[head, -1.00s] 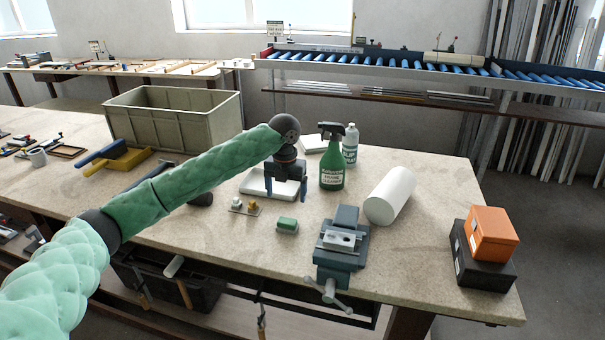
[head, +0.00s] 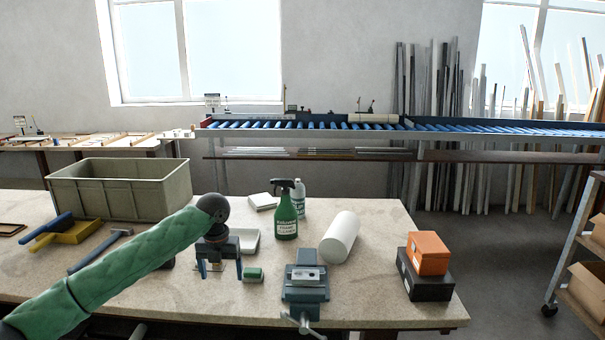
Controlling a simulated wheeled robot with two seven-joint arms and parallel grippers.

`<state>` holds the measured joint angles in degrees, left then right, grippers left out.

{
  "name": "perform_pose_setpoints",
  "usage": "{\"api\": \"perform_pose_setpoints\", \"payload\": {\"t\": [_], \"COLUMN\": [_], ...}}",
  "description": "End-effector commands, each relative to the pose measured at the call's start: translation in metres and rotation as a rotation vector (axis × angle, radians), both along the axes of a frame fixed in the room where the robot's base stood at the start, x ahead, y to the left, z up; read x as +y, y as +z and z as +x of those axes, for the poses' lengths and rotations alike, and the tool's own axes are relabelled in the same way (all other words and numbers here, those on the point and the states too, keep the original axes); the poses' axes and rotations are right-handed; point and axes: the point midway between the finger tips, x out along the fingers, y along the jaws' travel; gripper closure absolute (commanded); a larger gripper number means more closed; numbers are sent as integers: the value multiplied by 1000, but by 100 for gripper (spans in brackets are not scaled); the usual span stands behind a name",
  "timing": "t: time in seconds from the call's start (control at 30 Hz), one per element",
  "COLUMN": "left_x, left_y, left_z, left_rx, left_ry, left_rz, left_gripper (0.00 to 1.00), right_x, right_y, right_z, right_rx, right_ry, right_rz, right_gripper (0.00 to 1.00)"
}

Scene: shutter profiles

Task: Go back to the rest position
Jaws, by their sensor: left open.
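My left gripper (head: 219,270) is open and empty, with its two fingers pointing down over the workbench (head: 380,285). In the picture it overlaps a white tray (head: 247,240) and partly hides small pieces (head: 211,266) on the bench. A green block (head: 253,274) lies just right of its fingers. A vise (head: 306,279) with a light metal piece in its jaws stands further right. My right gripper is not in view.
A green spray bottle (head: 286,213), a white roll (head: 340,237) and orange and black boxes (head: 428,254) stand to the right. A grey-green crate (head: 120,190), a yellow dustpan (head: 77,233) and a hammer (head: 98,251) are left. A roller conveyor (head: 330,127) runs behind.

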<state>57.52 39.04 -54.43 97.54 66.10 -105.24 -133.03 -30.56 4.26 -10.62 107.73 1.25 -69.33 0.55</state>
Motion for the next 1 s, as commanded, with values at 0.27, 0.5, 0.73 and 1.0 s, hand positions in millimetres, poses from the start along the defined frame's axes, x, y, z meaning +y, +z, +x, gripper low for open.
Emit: {"api": "perform_pose_setpoints", "payload": {"t": [0.27, 0.5, 0.73, 1.0], "left_x": [-19, -42, -77, -108], "left_y": [-24, -54, -96, -137], "left_z": [-14, -33, -69, -114], "left_rx": [-7, -17, -27, -30], "left_ry": [67, 167, 350, 608], "left_rz": [-17, -47, -106, -188], "left_gripper": [17, 17, 17, 17], "right_x": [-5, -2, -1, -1], "right_y": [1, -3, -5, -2], "right_z": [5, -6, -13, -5], "right_rx": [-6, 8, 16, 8], "right_ry": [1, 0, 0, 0], "right_rz": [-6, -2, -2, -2], "right_gripper": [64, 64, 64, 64]}}
